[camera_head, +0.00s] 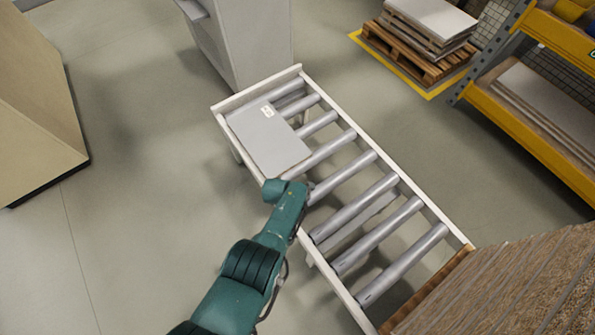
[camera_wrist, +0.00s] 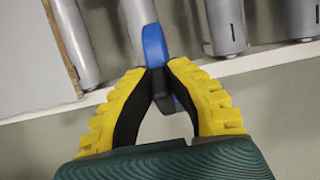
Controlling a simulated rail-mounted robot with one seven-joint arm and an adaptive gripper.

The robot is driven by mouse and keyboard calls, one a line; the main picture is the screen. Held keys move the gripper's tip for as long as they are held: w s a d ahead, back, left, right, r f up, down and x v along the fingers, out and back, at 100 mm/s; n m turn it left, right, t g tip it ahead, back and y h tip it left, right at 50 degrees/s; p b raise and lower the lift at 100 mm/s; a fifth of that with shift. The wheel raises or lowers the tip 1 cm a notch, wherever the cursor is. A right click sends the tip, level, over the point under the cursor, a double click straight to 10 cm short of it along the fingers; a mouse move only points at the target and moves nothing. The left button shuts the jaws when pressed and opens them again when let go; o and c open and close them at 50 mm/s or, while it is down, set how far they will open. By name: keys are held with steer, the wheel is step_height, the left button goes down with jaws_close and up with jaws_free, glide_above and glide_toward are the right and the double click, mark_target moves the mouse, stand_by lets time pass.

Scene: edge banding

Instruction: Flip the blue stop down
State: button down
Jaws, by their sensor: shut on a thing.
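The blue stop (camera_wrist: 155,47) shows in the wrist view at the white edge rail of the roller conveyor (camera_wrist: 265,60), with a dark lower part between the fingers. My gripper (camera_wrist: 157,82) has yellow and black fingers that close together at the tips around the stop's lower part. In the head view my green arm reaches to the near side rail of the conveyor (camera_head: 436,208). The gripper and the blue stop are hidden there behind the arm.
A grey panel (camera_head: 262,143) with a small white label lies on the rollers at the far left end. A stack of brown boards (camera_head: 500,290) stands at the lower right. A pallet of sheets (camera_head: 425,35) and a yellow rack (camera_head: 530,100) stand behind.

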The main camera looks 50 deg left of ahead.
steer(key=shift+s+d+f, duration=0.1)
steer(key=shift+s+f, duration=0.05)
steer(key=c, duration=1)
jaws_free()
steer(key=shift+c, duration=0.2)
steer(key=shift+r, duration=0.25)
steer(key=shift+s+r, duration=0.1)
steer(key=shift+r, duration=0.2)
steer(key=s+a, duration=0.1)
steer(key=s, duration=1.1)
steer(key=shift+a, duration=0.15)
steer(key=shift+r, duration=0.1)
